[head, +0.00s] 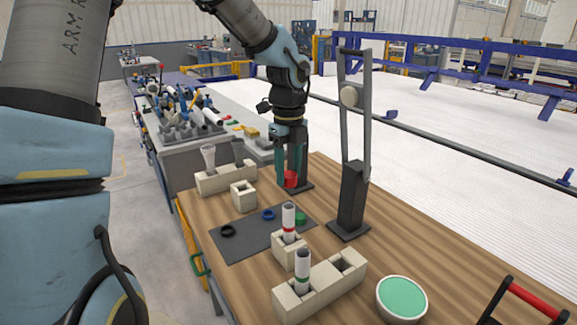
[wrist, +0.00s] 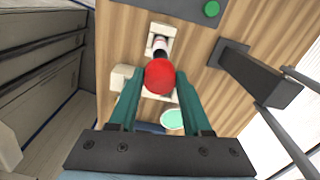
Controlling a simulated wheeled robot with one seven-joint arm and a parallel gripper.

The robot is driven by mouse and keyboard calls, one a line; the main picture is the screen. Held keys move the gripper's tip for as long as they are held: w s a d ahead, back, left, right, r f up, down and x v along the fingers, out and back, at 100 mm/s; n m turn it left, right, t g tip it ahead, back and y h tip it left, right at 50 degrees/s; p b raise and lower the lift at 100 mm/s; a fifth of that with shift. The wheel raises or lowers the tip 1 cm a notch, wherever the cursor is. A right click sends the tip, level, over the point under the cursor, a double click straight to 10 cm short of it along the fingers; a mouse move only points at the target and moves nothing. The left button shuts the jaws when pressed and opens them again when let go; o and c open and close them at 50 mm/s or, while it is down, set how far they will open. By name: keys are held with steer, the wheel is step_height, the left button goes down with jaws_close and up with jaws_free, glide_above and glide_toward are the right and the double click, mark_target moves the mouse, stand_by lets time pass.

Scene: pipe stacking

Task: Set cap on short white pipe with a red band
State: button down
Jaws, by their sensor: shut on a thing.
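My gripper (head: 289,176) is shut on a red cap (wrist: 159,76), held between its two green fingers. The red cap also shows low between the fingers in the head view (head: 290,180). The short white pipe with a red band (head: 288,222) stands upright in a small beige block (head: 290,252). In the head view its open top is just below the held cap, with a gap between them. The cap is not on the pipe.
Another white pipe with a green band (head: 303,270) stands in a longer beige block (head: 325,288). A dark mat (head: 250,236) holds black, blue and green pieces. A tall dark stand (head: 351,200) rises to the right. A green-filled bowl (head: 401,300) is near the front.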

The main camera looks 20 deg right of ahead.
steer(key=b, duration=0.5)
glide_above(289, 206)
steer(key=shift+f, duration=2.3)
steer(key=shift+w+f, duration=0.1)
steer(key=shift+f, duration=0.7)
steer(key=shift+p, duration=0.45)
steer(key=shift+f, duration=0.65)
steer(key=shift+f+p, duration=0.4)
steer(key=shift+p, duration=0.5)
stand_by(1.4)
steer(key=shift+c, duration=1.3)
jaws_free()
steer(key=shift+o, duration=0.3)
steer(key=shift+o, duration=1)
